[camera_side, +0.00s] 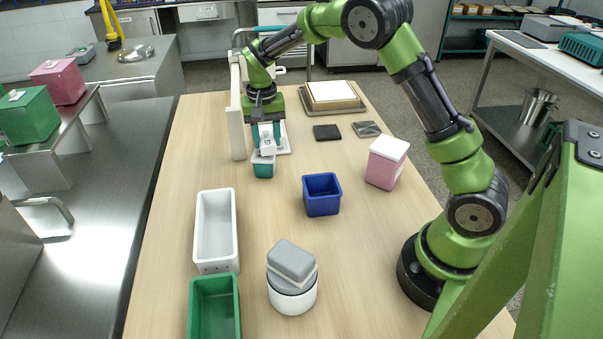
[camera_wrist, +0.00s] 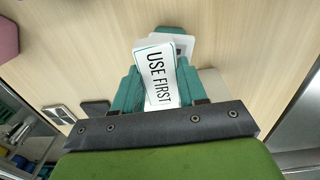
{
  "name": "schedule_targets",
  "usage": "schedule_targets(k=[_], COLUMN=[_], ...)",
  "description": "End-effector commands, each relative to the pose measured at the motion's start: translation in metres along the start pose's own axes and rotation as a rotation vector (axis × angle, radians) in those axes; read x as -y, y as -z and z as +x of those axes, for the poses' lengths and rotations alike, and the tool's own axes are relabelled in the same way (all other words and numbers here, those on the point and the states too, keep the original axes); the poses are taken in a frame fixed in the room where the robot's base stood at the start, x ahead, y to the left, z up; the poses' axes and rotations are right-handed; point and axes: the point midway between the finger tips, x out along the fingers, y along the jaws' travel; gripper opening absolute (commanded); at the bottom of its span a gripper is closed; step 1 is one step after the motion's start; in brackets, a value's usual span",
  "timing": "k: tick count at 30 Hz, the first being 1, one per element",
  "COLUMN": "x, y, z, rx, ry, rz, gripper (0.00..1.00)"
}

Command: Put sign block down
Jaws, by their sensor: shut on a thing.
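The sign block (camera_wrist: 160,75) is white with "USE FIRST" in black letters. My gripper (camera_wrist: 157,88) has its teal fingers shut on it, one on each side. In the side view my gripper (camera_side: 266,138) points down at the far left part of the table, and the sign block (camera_side: 267,148) shows as a small white piece at the fingertips. I cannot tell whether the block touches the container.
A cream upright panel (camera_side: 238,115) stands close left of my gripper. A blue bin (camera_side: 321,195), a pink box with white lid (camera_side: 386,163), a white tray (camera_side: 202,230), a green bin (camera_side: 192,310) and a round white pot (camera_side: 292,297) stand on the wooden table. Dark tiles (camera_side: 327,132) lie behind.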

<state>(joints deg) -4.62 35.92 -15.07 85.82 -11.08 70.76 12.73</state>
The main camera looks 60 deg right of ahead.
Motion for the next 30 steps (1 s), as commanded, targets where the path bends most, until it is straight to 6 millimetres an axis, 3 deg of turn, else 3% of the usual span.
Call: schedule_targets(k=[1,3,6,10,14,21,30], x=[0.029,0.059,0.095,0.123,0.128,0.128,0.128], y=[-0.008,-0.018,-0.031,-0.042,-0.042,-0.043,-0.043], z=[0.0,-0.002,-0.006,-0.014,-0.018,0.025,0.053], rx=[-0.003,-0.006,-0.008,-0.008,-0.003,0.006,0.006], ry=[0.001,0.004,0.011,0.023,0.03,0.025,0.026], rz=[-0.032,-0.052,-0.066,-0.049,-0.006,0.013,0.012], gripper=[0.11,0.11,0.11,0.11,0.11,0.11,0.11])
